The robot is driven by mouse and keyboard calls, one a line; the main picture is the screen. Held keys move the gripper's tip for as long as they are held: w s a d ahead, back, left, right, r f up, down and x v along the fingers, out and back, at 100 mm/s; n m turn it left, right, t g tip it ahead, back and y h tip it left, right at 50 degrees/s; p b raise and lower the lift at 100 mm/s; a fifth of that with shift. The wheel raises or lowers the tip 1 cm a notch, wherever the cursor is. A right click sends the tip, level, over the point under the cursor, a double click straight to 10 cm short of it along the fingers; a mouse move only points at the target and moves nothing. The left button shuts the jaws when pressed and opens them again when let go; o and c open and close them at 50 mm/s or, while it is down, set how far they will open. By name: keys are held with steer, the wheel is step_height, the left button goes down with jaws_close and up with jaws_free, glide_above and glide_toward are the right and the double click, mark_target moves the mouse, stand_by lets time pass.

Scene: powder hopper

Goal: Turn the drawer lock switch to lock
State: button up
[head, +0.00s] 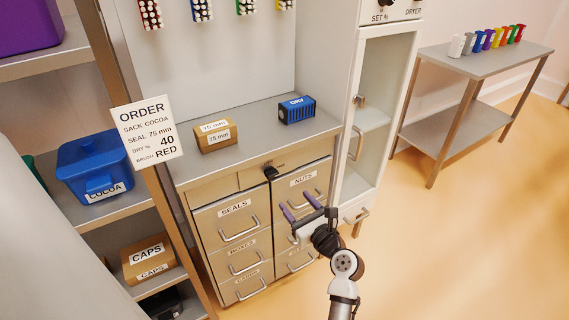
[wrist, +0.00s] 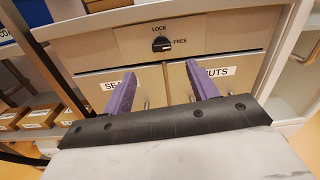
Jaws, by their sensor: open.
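The drawer lock switch (head: 270,172) is a black knob on the metal panel above the drawers. In the wrist view the switch (wrist: 162,45) sits near the top middle, with LOCK printed above it and FREE to its right. Its pointer appears turned toward FREE. My gripper (head: 299,207) has purple fingers and is in front of the NUTS drawer, apart from the switch. In the wrist view my gripper (wrist: 159,72) is open and empty, its fingers spread either side below the switch.
The SEALS drawer (head: 233,222) and NUTS drawer (head: 301,190) appear closed below the panel, with protruding handles. The dryer cabinet (head: 372,110) is right. Open floor lies at the lower right.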

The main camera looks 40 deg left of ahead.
mark_target(274, 177)
steer(key=shift+m, duration=0.4)
steer(key=x, duration=0.4)
steer(key=p+x, duration=0.1)
steer(key=x, duration=0.3)
steer(key=f+p+x, duration=0.1)
steer(key=x, duration=0.4)
steer(key=shift+w+a, duration=0.1)
steer(key=shift+w, duration=0.05)
steer(key=shift+c, duration=0.2)
steer(key=c, duration=0.9)
